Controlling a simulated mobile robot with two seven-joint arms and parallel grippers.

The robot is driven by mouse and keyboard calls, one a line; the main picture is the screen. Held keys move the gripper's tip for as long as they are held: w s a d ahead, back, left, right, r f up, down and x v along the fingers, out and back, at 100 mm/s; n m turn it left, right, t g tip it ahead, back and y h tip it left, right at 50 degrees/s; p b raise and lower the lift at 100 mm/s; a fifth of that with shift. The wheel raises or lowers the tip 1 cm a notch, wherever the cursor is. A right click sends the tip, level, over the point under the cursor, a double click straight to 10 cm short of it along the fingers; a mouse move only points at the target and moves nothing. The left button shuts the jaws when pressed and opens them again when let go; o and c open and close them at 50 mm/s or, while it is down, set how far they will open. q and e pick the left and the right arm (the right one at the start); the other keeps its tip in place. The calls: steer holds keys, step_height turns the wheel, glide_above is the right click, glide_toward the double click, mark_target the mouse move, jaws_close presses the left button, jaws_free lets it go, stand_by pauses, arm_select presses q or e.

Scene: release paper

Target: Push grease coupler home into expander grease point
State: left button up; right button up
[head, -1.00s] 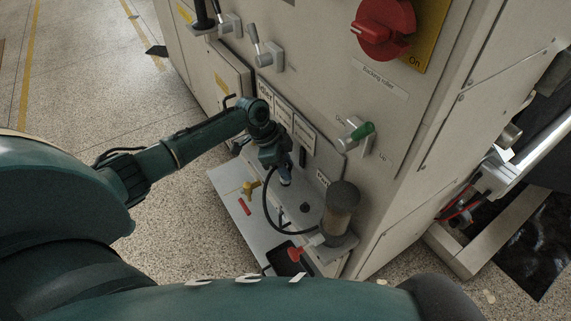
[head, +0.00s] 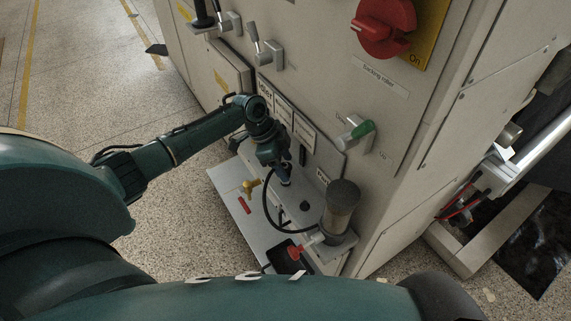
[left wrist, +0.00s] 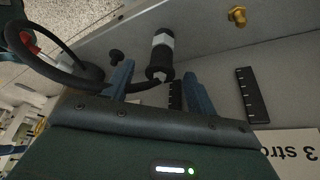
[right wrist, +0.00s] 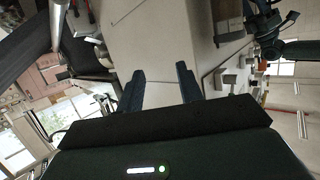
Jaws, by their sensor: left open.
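The grease coupler (left wrist: 161,52), a dark cylinder with a silver hex band, shows in the left wrist view just beyond and between the blue fingers of my left gripper (left wrist: 157,72). The fingers stand apart, with gaps beside the coupler. In the head view my left gripper (head: 284,171) is low over the ledge, close to the panel. A black hose (left wrist: 55,72) runs beside the coupler. A brass fitting (left wrist: 237,16) stands apart from it on the pale surface. Whether a grease point is under the coupler is hidden. My right gripper (right wrist: 160,80) is open and empty.
A brass valve (head: 251,186) and a red bar (head: 244,205) are left. Levers and a red switch (head: 384,28) protrude from the panel above.

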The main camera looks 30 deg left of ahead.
arm_select(q)
steer(key=p+v, duration=0.2)
steer(key=v, duration=1)
arm_select(e)
steer(key=r, duration=0.1)
steer(key=d+r, duration=0.1)
steer(key=r+m, duration=0.1)
steer(key=shift+s+d+r+t, duration=0.15)
steer(key=shift+s+d+t, duration=0.1)
steer(key=shift+t, duration=0.15)
steer(key=shift+a, duration=0.1)
